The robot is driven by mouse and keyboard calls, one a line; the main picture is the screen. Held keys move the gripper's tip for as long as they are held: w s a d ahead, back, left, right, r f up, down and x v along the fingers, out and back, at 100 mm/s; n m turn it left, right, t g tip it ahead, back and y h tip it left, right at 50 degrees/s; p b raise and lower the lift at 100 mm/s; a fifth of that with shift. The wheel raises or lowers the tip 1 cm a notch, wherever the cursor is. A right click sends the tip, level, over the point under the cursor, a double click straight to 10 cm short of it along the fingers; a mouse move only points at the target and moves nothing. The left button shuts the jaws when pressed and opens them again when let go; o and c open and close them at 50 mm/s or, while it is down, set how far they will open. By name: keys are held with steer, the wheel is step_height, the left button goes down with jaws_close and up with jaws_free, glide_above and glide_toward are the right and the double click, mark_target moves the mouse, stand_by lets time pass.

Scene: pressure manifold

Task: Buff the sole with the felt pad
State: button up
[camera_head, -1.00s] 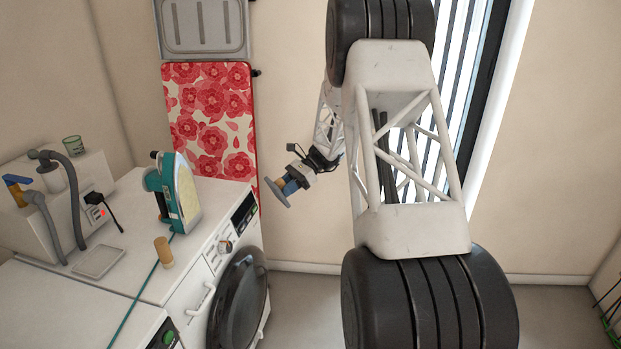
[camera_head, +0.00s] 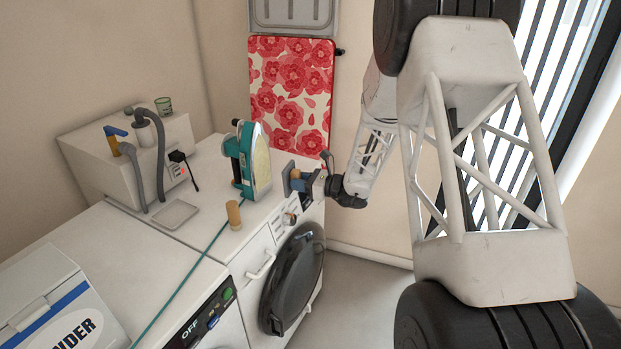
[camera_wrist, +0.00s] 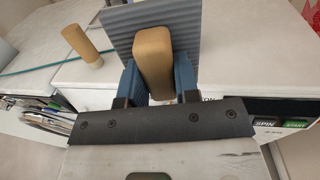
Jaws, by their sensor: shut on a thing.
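The teal iron (camera_head: 236,150) stands upright on its heel on the white machine top. Its pale yellowish sole (camera_head: 261,165) faces right, toward my gripper. My gripper (camera_head: 303,182) is shut on the tan handle of the felt pad. The grey, ribbed pad (camera_head: 287,178) is upright, a little right of the sole, with a narrow gap seemingly between them. In the wrist view, the blue fingers of my gripper (camera_wrist: 159,85) clamp the tan handle (camera_wrist: 153,55), and the grey pad (camera_wrist: 187,32) is beyond it. The iron is not recognizable in the wrist view.
A tan cylinder (camera_head: 233,214) stands in front of the iron; it also shows in the wrist view (camera_wrist: 82,43). A teal cord (camera_head: 195,262) crosses the machine top. A shallow tray (camera_head: 176,214) and a white box with hoses (camera_head: 95,165) are left. A flowered ironing board (camera_head: 290,85) is behind.

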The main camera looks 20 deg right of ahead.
mark_target(262, 167)
steer(key=shift+s+a+f+m+t+h, duration=0.1)
steer(key=shift+a+f+m+t+h, duration=0.2)
steer(key=shift+a+m+t, duration=0.25)
steer(key=shift+s+a+f+m+t+h, duration=0.1)
steer(key=shift+a+f+m+t+h, duration=0.2)
steer(key=shift+t, duration=0.45)
steer(key=shift+w+a, duration=0.2)
steer(key=shift+x, duration=3.05)
steer(key=shift+x, duration=0.85)
steer(key=shift+r, duration=0.1)
steer(key=shift+r, duration=1.45)
